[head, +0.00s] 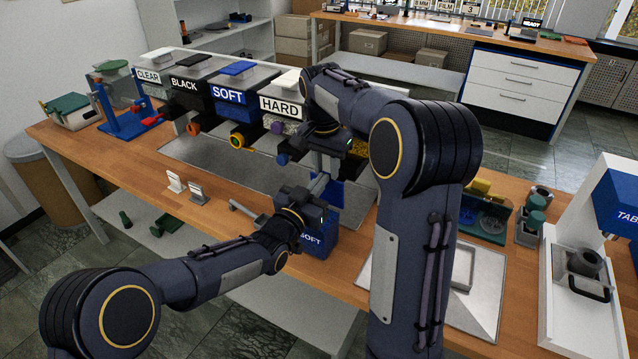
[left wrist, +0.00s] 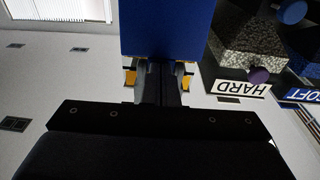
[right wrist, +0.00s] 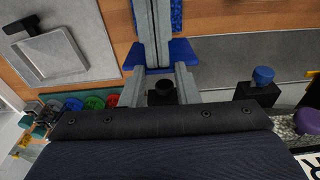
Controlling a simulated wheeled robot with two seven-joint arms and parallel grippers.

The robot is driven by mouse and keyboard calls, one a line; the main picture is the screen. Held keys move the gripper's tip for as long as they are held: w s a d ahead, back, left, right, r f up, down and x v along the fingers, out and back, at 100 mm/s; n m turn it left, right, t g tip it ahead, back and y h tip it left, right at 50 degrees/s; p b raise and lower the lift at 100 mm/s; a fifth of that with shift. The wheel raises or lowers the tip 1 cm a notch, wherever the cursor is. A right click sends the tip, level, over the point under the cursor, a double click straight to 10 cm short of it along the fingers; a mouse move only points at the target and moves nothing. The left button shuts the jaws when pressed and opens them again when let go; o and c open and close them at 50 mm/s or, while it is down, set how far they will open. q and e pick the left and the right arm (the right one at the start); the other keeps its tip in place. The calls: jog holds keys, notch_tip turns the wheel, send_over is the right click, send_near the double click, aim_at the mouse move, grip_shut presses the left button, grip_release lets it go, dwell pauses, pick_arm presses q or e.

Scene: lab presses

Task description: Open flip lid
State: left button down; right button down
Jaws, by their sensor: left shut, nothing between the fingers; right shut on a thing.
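A blue box (head: 318,243) with a SOFT label stands at the wooden table's front, in the middle of the head view. Grainy blue contents (right wrist: 176,14) show in the right wrist view, so its top is at least partly uncovered. My left gripper (head: 319,184) is shut and empty over the box; a blue panel (left wrist: 160,30) fills the view beyond its fingertips. My right gripper (right wrist: 162,76) comes down from above, its fingers on a blue part (right wrist: 183,51) at the box's rear. Whether that part is lid or wall is unclear. My arms hide much of the box.
Dispensers labelled CLEAR, BLACK, SOFT (head: 229,92) and HARD (head: 281,105) stand behind, knobs facing forward. Two small label stands (head: 196,192) are left of the box. A grey tray (right wrist: 47,50) and a white-and-blue press (head: 612,205) are to its right.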

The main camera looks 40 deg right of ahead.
jog(key=shift+a+f, duration=0.1)
jog(key=shift+a, duration=0.05)
pick_arm(q)
jog(key=shift+x, duration=0.75)
pick_arm(e)
jog(key=shift+a, duration=0.1)
jog(key=c, duration=1.5)
grip_release()
jog(key=o, duration=0.4)
jog(key=shift+d, duration=0.2)
